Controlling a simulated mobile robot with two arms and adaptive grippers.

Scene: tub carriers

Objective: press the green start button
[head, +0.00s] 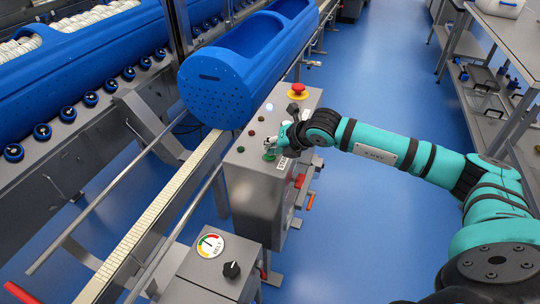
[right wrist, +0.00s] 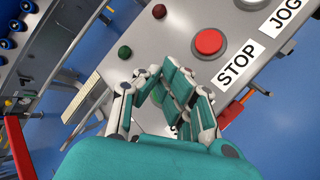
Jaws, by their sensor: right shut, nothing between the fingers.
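A grey control box (head: 245,172) stands beside the rail, with buttons and lamps on its top panel. A green button (head: 269,157) shows in part at the near side of that panel, right under my right gripper (head: 273,146). The right gripper is shut and empty, pointing down at the panel; I cannot tell whether it touches the button. In the right wrist view the fingers (right wrist: 158,105) cover the panel where the green button would be. A red button (right wrist: 209,42) with a STOP label lies beside them. My left gripper is not in view.
A red emergency knob (head: 298,90) on yellow sits at the panel's far end. A dark green dome (right wrist: 125,52) and a dark red dome (right wrist: 159,11) stand on the panel. A blue tub (head: 225,88) rests on the rail close behind. Blue floor is open at right.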

